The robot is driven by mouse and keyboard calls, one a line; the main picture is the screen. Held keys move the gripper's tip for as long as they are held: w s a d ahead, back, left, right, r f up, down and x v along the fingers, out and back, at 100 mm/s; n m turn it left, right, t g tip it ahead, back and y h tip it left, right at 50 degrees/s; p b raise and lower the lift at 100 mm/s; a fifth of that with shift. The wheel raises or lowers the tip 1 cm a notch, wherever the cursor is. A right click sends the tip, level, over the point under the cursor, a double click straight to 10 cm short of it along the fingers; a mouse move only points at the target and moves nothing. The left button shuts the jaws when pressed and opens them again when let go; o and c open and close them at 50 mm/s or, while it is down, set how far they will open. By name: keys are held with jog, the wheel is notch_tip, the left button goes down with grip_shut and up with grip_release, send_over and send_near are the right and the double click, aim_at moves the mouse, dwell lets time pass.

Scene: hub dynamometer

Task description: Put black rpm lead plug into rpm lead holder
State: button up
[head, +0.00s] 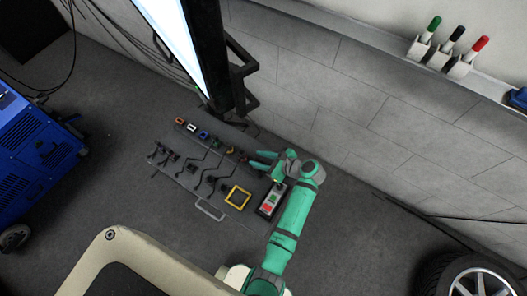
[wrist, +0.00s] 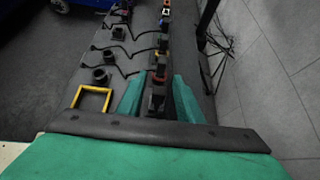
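My gripper (head: 254,160) reaches over the near right end of a grey panel. In the wrist view its two green fingers (wrist: 158,80) stand apart, with a dark block (wrist: 157,97) between them and gaps seeming to show on both sides. I cannot tell if this block is the black rpm lead plug. Several black leads with dark ends lie across the panel, one black piece (wrist: 101,76) standing left of the fingers. No label is readable, so I cannot tell which piece is the rpm lead holder.
A row of coloured connectors, including a blue one (head: 203,135), runs along the panel. A yellow square frame (head: 237,197) and a handheld meter (head: 271,200) lie close to my arm. A black-framed bright screen (head: 195,40) rises behind. A blue machine (head: 38,145) stands left.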

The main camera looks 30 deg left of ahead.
aim_at(245, 155)
jog(key=shift+w+a+f, duration=0.15)
jog(key=shift+w+a, duration=0.05)
jog(key=shift+x, duration=4.25)
grip_shut()
jog(key=shift+r, duration=2.1)
